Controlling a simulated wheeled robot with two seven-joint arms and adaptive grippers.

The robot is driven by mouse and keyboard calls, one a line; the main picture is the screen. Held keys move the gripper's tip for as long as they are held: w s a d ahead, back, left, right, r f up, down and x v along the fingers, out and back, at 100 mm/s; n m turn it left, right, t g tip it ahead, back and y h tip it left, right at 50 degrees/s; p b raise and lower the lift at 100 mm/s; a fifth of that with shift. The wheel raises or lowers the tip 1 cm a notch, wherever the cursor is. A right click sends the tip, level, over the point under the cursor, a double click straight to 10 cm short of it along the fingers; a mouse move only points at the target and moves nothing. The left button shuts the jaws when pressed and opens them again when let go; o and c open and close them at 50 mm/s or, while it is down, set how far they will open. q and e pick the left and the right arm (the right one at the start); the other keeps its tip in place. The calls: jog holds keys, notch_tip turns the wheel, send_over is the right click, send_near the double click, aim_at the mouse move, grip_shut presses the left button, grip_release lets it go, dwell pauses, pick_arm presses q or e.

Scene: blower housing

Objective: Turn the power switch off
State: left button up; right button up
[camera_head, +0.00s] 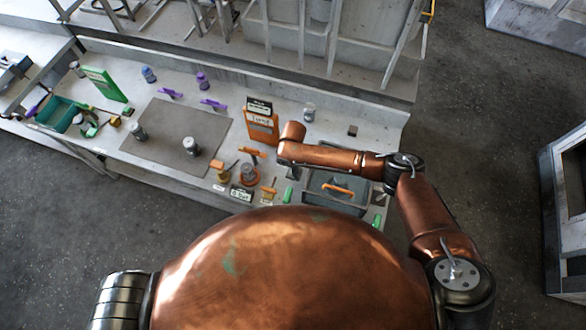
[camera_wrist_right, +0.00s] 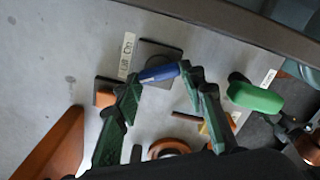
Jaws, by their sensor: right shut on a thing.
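The power switch shows in the right wrist view as a dark square plate (camera_wrist_right: 166,52) with a blue lever (camera_wrist_right: 158,73). A small white label (camera_wrist_right: 127,54), which seems to read "Off" and "On", is beside the plate. My right gripper (camera_wrist_right: 160,78) has its green fingers on either side of the blue lever and is shut on it. The lever lies slantwise between the fingertips. In the head view my copper right arm reaches over the bench from the right, and I cannot make out its gripper or the switch there. My left gripper is in neither view.
In the head view, an orange upright holder (camera_head: 262,125) stands left of my right arm. A grey mat (camera_head: 170,120) holds two metal cylinders. In the wrist view, a green object (camera_wrist_right: 256,98) lies right of the fingers.

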jog(key=o, duration=1.2)
jog(key=shift+c, duration=0.2)
jog(key=shift+r, duration=0.1)
notch_tip(320, 180, up, 12)
